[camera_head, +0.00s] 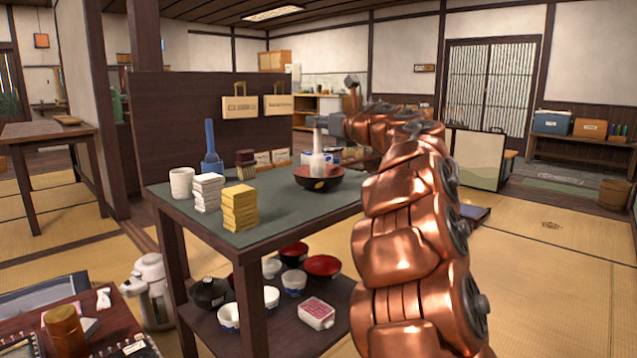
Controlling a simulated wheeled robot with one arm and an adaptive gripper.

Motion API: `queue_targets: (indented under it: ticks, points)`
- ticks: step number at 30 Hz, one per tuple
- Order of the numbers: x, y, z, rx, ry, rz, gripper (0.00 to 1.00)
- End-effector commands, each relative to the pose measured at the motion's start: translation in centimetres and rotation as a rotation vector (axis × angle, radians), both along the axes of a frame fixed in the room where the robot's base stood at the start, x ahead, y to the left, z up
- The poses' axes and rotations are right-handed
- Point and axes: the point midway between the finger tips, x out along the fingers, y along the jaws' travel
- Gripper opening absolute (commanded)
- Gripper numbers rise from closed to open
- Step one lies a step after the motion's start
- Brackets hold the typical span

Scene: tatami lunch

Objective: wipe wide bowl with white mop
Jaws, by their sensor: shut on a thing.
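The wide bowl (319,183), dark with a reddish rim and a yellow mark on its side, stands on the green top of the wooden stand. The white mop (318,163) stands about upright with its lower end inside the bowl. My copper arm comes in from the right. The bowl's rim hides the mop's lowest part, so I cannot tell exactly where it touches the bowl.
The stand top (270,222) also holds a white cup (181,183), white cloths (208,192), yellow cloths (240,207), a blue-handled tool (211,150) and a brown brush (246,158) at left. Several bowls fill the lower shelf (272,338). Green surface in front of the bowl is clear.

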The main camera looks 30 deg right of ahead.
Motion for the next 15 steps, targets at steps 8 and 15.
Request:
queue_targets:
  ticks: [8, 15]
  points:
    - [-0.08, -0.39, 0.03, 0.004, 0.0, 0.146, 0.0]
    - [-0.15, -0.38, -0.01, 0.004, 0.002, 0.258, 0.0]
